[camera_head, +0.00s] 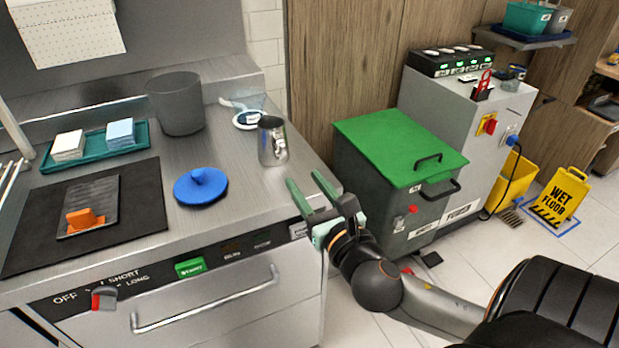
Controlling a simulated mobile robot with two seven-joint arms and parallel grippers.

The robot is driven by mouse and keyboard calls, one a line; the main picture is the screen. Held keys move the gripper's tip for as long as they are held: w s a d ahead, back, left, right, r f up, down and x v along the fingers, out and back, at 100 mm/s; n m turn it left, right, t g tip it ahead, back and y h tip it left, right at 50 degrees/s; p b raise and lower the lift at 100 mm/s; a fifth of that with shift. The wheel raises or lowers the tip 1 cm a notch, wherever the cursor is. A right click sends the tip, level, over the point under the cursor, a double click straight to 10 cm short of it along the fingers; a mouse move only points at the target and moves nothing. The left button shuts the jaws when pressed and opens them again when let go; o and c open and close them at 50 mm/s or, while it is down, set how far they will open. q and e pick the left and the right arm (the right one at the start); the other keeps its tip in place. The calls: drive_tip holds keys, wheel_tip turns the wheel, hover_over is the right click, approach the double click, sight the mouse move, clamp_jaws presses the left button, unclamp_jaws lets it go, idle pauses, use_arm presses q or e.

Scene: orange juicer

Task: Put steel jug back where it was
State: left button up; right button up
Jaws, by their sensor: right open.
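The steel jug (272,143) stands upright on the steel counter, near its right end, a little in front of a clear funnel-like piece. My right gripper (305,189) is at the counter's right front edge, in front of the jug and slightly to its right. Its two green fingers are spread apart with nothing between them, and they do not touch the jug. My left gripper is not in view.
A blue lid (201,187) and a dark grey bin (176,104) are left of the jug. A teal tray (96,148) and a black mat (140,215) lie further left. A green-topped box (399,147) stands right of the counter. Bare counter surrounds the jug's front.

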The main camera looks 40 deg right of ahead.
drive_tip(key=shift+s+a, duration=0.1)
drive_tip(key=shift+s, duration=0.3)
drive_tip(key=a+f+m+g, duration=0.1)
drive_tip(key=f+m, duration=0.1)
drive_tip(key=f, duration=0.2)
drive_tip(key=f+m+g+y, duration=0.1)
drive_tip(key=f+m, duration=0.2)
drive_tip(key=f, duration=0.1)
drive_tip(key=a+f+m+g+y, duration=0.1)
drive_tip(key=f+m, duration=0.2)
drive_tip(key=shift+s+a+f, duration=0.35)
drive_tip(key=shift+f, duration=0.05)
drive_tip(key=s+a+f+m+g+y, duration=0.2)
drive_tip(key=s+a+f+m, duration=0.3)
drive_tip(key=f+m, duration=0.4)
drive_tip(key=s+a+f+m+g+y, duration=0.3)
drive_tip(key=s+a+f+m, duration=0.2)
drive_tip(key=f+m, duration=0.5)
drive_tip(key=a+m, duration=0.2)
drive_tip(key=m, duration=0.1)
drive_tip(key=shift+a+f+m+g, duration=0.25)
drive_tip(key=shift+a+m+g, duration=0.05)
drive_tip(key=shift+a+m, duration=0.1)
